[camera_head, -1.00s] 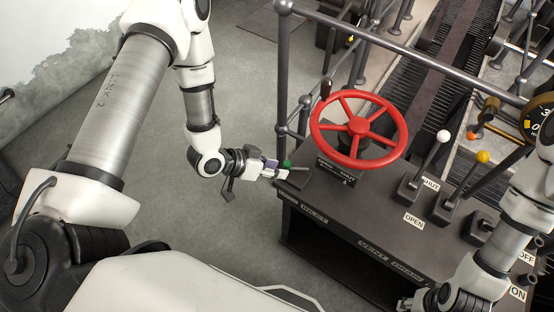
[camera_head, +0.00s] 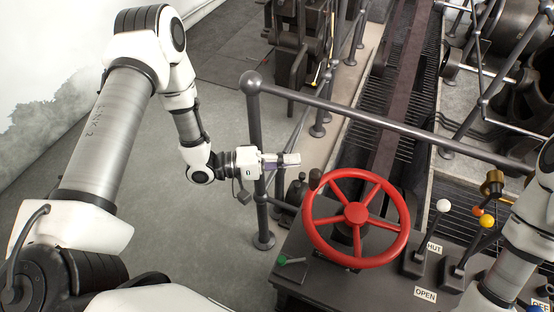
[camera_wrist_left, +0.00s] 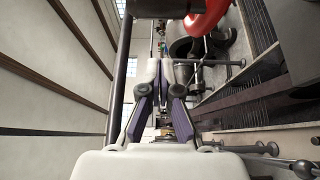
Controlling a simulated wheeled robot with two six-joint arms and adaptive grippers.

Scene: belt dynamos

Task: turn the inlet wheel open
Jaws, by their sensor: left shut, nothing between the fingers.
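The red inlet wheel (camera_head: 356,212) stands on the dark console, with five spokes and a dark knob (camera_head: 316,179) at the upper left of its rim. Part of its red rim also shows at the top of the left wrist view (camera_wrist_left: 206,20). My left gripper (camera_head: 298,159) is shut and empty, to the upper left of the wheel and apart from it in the picture. Its purple-padded fingers show in the left wrist view (camera_wrist_left: 159,70). The plate under the wheel is mostly hidden. My right forearm is at the right edge; its gripper is out of view.
A grey rail post (camera_head: 255,150) stands beside my left gripper, and a top rail (camera_head: 390,120) runs behind the wheel. A white-knobbed lever (camera_head: 443,206) and a yellow-knobbed lever (camera_head: 486,221) stand right of the wheel. A green knob (camera_head: 282,260) is at its lower left.

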